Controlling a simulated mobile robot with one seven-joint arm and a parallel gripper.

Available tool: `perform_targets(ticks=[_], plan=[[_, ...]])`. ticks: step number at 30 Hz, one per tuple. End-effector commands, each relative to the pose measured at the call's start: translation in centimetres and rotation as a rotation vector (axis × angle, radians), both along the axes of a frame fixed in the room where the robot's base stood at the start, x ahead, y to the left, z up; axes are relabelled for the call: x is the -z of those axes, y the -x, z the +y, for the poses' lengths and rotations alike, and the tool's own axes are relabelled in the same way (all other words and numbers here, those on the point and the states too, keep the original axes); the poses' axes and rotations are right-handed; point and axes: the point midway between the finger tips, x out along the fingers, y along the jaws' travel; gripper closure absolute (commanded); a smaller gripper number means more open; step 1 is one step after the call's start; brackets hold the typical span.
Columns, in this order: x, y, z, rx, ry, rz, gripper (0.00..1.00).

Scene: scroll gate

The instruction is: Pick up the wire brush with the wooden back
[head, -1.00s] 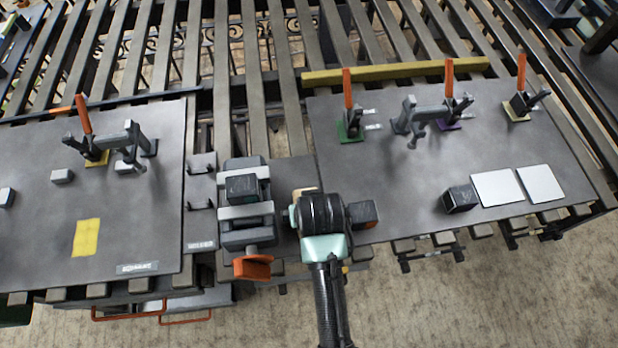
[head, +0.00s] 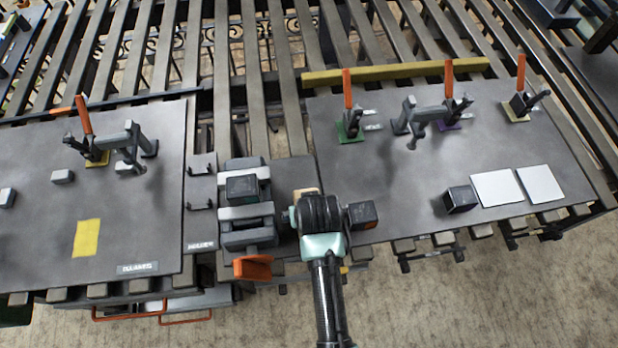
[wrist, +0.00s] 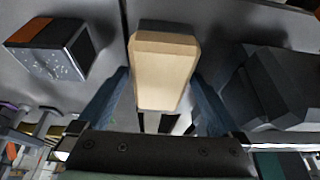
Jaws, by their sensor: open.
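The wire brush shows its pale wooden back (wrist: 163,72) in the wrist view, between my gripper's two dark fingers. My gripper (wrist: 157,105) is open, with one finger on each side of the wood. I cannot tell whether either finger touches it. The brush's wire side is hidden. In the head view only a small edge of the wooden back (head: 305,193) shows past my arm, on the dark plate right of the vise. My fingers are hidden there by my wrist.
A grey vise (head: 247,212) with an orange handle stands close on the left, holding a dark block. A dark cube with an orange face (head: 362,214) sits close on the right. Upright clamps with orange handles (head: 347,88) stand farther back.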

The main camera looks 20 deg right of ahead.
Motion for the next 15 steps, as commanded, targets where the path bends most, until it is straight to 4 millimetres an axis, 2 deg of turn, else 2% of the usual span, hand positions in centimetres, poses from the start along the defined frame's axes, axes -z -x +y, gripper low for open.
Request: perform_targets(ticks=[6,8,15], plan=[[0.03,0.01,0.00,0.000,0.000,0.000,0.00],[0.03,0.01,0.00,0.000,0.000,0.000,0.09],[0.00,0.01,0.00,0.000,0.000,0.000,0.52]])
